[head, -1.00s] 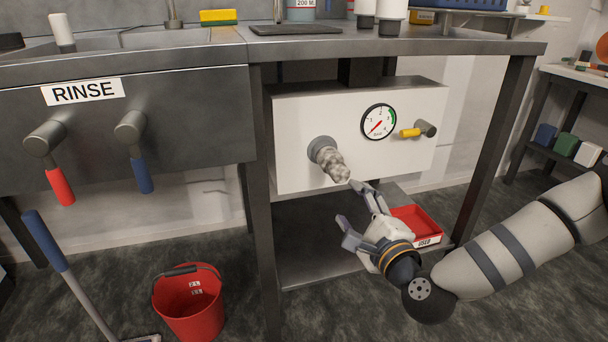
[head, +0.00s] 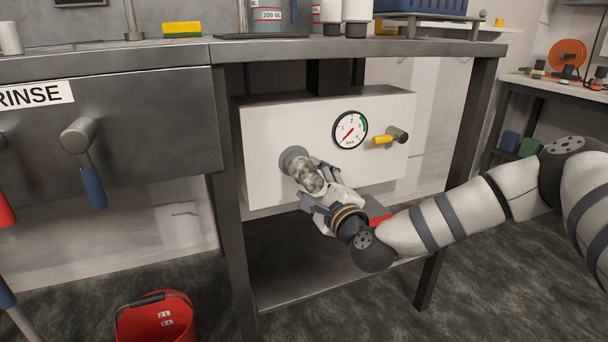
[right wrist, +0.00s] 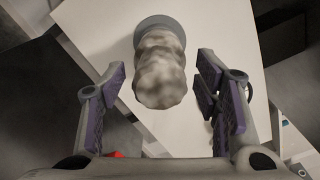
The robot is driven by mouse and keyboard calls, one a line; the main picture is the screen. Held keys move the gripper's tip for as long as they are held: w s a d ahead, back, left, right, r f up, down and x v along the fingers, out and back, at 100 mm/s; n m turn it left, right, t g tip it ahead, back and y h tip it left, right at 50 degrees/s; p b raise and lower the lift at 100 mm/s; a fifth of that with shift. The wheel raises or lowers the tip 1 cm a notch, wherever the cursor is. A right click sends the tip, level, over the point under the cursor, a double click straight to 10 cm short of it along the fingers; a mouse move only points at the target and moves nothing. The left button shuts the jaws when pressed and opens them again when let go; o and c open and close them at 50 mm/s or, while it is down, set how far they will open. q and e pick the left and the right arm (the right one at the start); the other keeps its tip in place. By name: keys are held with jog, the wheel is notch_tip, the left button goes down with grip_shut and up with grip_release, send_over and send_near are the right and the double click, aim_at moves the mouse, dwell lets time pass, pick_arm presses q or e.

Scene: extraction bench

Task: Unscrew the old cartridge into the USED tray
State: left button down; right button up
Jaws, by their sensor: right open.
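The old cartridge (head: 308,174) is a mottled grey-brown, lumpy piece. It sticks out from a round grey socket (head: 292,158) on the front of the white box under the bench. My right gripper (head: 316,182) is open, with its fingers on either side of the cartridge's outer end. In the right wrist view the cartridge (right wrist: 160,72) lies between the two fingers, with a gap on both sides. The red USED tray (head: 380,220) is mostly hidden behind my right arm, on the shelf below the box. My left gripper is not in view.
The white box (head: 262,130) carries a pressure gauge (head: 350,130) and a yellow-handled valve (head: 385,140) to the right of the cartridge. A bench leg (head: 230,220) stands to the left. A red bucket (head: 150,322) stands on the floor.

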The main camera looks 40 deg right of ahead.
jog(key=shift+c, duration=0.3)
grip_shut()
jog(key=shift+p+v, duration=1.2)
jog(key=shift+v, duration=1.4)
jog(key=shift+s+a, duration=0.1)
jog(key=shift+s, duration=0.35)
